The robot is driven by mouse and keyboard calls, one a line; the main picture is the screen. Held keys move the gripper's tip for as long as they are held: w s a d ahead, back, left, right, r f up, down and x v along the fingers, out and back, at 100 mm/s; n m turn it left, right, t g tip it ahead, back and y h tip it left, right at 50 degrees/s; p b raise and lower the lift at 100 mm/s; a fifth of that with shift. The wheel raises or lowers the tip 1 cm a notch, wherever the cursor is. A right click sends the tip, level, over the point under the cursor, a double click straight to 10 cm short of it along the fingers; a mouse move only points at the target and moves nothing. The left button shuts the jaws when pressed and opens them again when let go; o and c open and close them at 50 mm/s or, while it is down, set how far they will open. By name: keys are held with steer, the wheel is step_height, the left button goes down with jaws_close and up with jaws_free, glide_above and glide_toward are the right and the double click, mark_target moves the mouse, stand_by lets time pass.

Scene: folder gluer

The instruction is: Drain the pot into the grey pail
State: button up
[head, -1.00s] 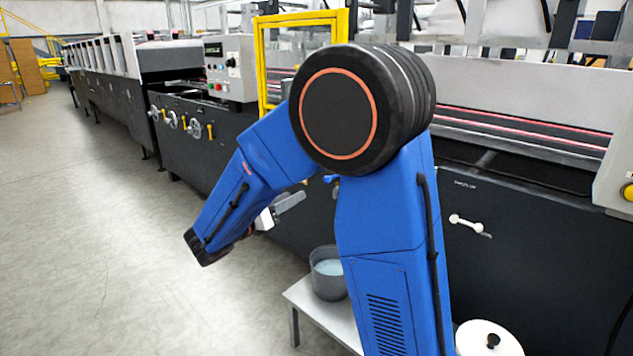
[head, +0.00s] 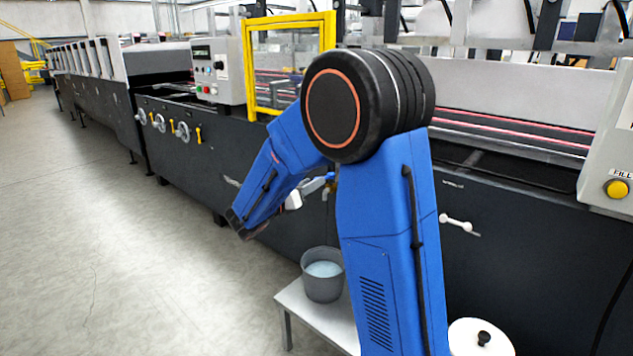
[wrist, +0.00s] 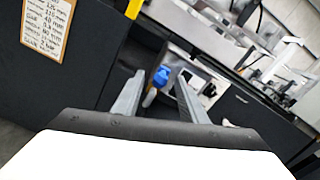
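The grey pail (head: 322,283) stands upright on a low light-coloured stand in the head view, with pale bluish liquid inside. Above it, at the machine's front, a small brass-coloured tap (head: 331,187) shows partly behind my arm. My gripper (head: 318,184) is close to this tap in the head view. In the wrist view, my gripper (wrist: 160,74) has its two fingers apart, with a blue handle (wrist: 158,80) showing between and beyond them. I cannot tell whether the fingers touch it. The pot itself I cannot make out clearly; my arm covers part of the machine.
The low stand (head: 290,303) is partly hidden by my arm. A white round lid with a black knob (head: 481,345) is at the lower right. The dark machine front (head: 520,260) runs along the right, with a white handle (head: 455,222). The floor on the left is clear.

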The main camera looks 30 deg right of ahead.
steer(key=shift+x, duration=1.7)
jaws_close()
